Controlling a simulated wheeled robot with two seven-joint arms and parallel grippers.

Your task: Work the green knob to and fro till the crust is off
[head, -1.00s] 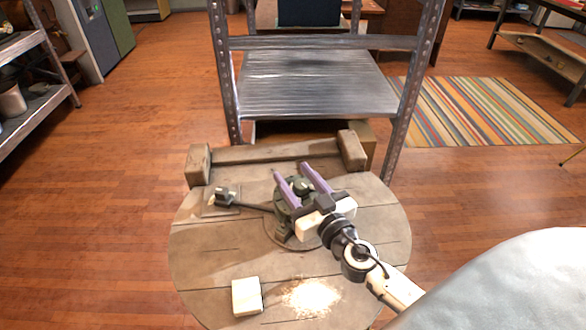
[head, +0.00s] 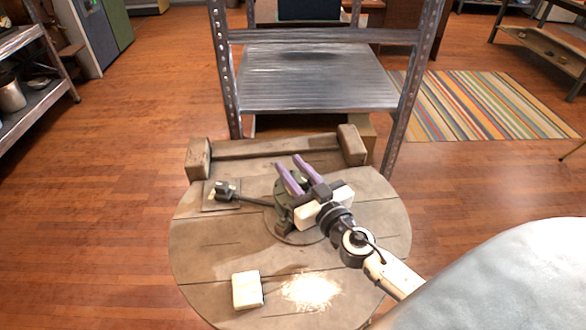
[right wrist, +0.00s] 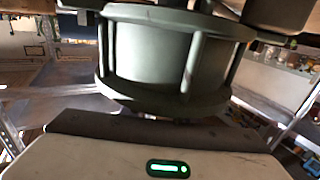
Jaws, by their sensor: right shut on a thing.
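The green knob (right wrist: 152,52) fills the upper part of the right wrist view as a dull green ribbed cylinder. In the head view a dark green body (head: 281,212) shows on the round wooden table (head: 205,258), partly hidden under my right gripper (head: 288,162). The two purple fingers of that gripper are shut on the green knob, pointing away from me and slightly left. Their contact with it is mostly hidden. I cannot make out the crust. My left gripper is not in view.
A dark rod runs left from the green body to a small fitting (head: 226,190) on a plate. A white block (head: 247,290) and a patch of pale powder (head: 311,291) lie on the table's near part. A wooden rail edges its far side, before a metal shelf (head: 318,80).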

